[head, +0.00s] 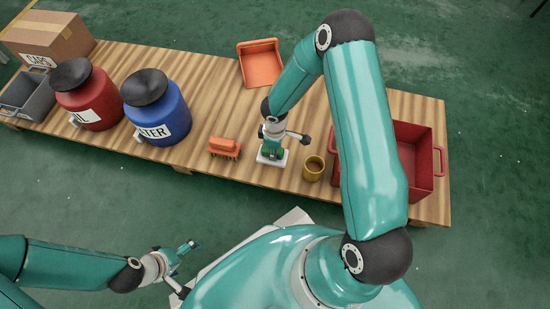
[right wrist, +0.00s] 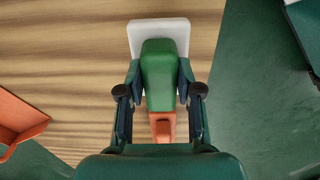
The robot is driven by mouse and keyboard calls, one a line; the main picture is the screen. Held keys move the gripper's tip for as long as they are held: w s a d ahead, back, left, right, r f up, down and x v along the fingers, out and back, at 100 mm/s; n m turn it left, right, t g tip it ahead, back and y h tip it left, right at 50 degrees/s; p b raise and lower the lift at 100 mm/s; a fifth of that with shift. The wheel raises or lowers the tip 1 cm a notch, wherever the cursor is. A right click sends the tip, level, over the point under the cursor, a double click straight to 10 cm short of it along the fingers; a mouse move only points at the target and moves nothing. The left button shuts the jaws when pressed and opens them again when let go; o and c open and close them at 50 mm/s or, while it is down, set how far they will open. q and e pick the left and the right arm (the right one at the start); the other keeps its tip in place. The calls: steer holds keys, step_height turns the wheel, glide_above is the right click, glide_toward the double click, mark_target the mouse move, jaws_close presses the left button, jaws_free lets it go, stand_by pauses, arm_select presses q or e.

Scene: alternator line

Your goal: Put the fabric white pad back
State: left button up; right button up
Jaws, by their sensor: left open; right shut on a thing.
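The white pad (head: 264,159) has a green grip block on top and is at the front middle of the wooden table. In the right wrist view the pad (right wrist: 158,32) sticks out beyond its green block (right wrist: 158,75), which is between my right fingers. My right gripper (head: 271,146) is shut on this block, pointing down. I cannot tell whether the pad touches the table or hangs just above it. My left gripper (head: 188,248) is open and empty, over the floor in front of the table.
An orange brush (head: 224,147) lies left of the pad, a mustard cup (head: 314,169) right of it. A red crate (head: 425,160) stands at right, partly behind my arm. An orange tray (head: 261,66) is behind. Blue (head: 160,112) and red (head: 92,98) containers stand left.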

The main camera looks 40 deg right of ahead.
steer(key=shift+f+b, duration=1)
steer(key=shift+f, duration=1.25)
steer(key=shift+f, duration=0.1)
steer(key=o, duration=1)
